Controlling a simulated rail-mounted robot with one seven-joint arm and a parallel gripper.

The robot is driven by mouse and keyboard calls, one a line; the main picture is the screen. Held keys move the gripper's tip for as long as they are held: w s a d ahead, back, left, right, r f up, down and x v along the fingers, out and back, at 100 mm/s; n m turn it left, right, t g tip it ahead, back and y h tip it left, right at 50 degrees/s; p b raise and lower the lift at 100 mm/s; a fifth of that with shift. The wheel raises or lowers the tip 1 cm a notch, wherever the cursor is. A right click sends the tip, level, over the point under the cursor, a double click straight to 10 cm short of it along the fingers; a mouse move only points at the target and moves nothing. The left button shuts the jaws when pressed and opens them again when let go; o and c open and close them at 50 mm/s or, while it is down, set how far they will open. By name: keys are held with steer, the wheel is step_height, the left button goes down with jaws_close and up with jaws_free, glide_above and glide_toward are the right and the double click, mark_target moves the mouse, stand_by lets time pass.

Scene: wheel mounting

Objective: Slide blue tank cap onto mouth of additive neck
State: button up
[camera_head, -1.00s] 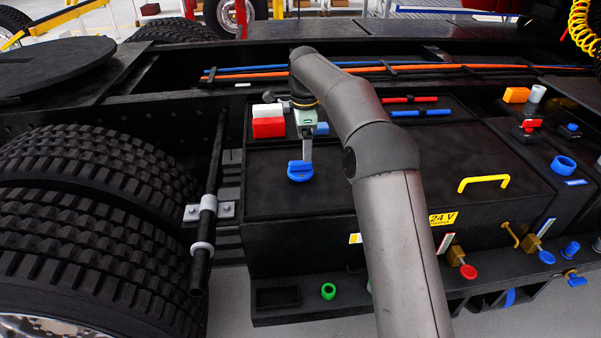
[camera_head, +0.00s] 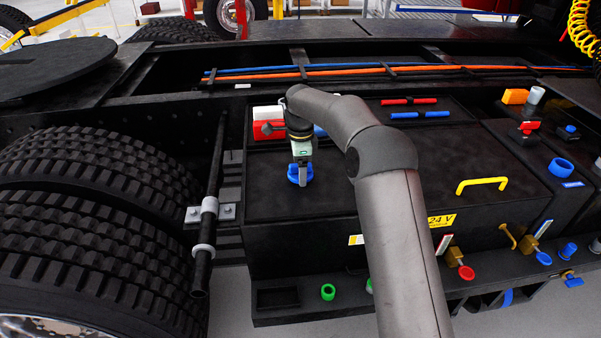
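The blue tank cap (camera_head: 293,171) is over the black box lid, left of its middle. It looks to be resting on the lid, though the contact is not clear. My gripper (camera_head: 303,182) points down at the cap, with its fingers overlapping it and covering its middle. I cannot tell whether the fingers are closed on it. A blue ring-shaped collar (camera_head: 562,167) stands on the black unit at the right, with a blue label beside it. It looks like the additive neck's mouth, with no cap on it.
My arm crosses the box's middle. A yellow handle (camera_head: 482,184) rises at the lid's right. Red and white blocks (camera_head: 268,121) stand behind the gripper. A red valve (camera_head: 529,128) and a blue knob (camera_head: 570,130) stand behind the collar. A green ring (camera_head: 328,291) sits on the front ledge.

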steer(key=c, duration=0.7)
steer(key=shift+c, duration=0.2)
steer(key=shift+r, duration=0.45)
step_height(320, 180, up, 2)
steer(key=shift+r, duration=0.15)
steer(key=s+d+r+b, duration=0.5)
steer(key=s+d+r, duration=0.3)
steer(key=d+r, duration=0.2)
steer(key=shift+d, duration=0.85)
steer(key=shift+w, duration=0.1)
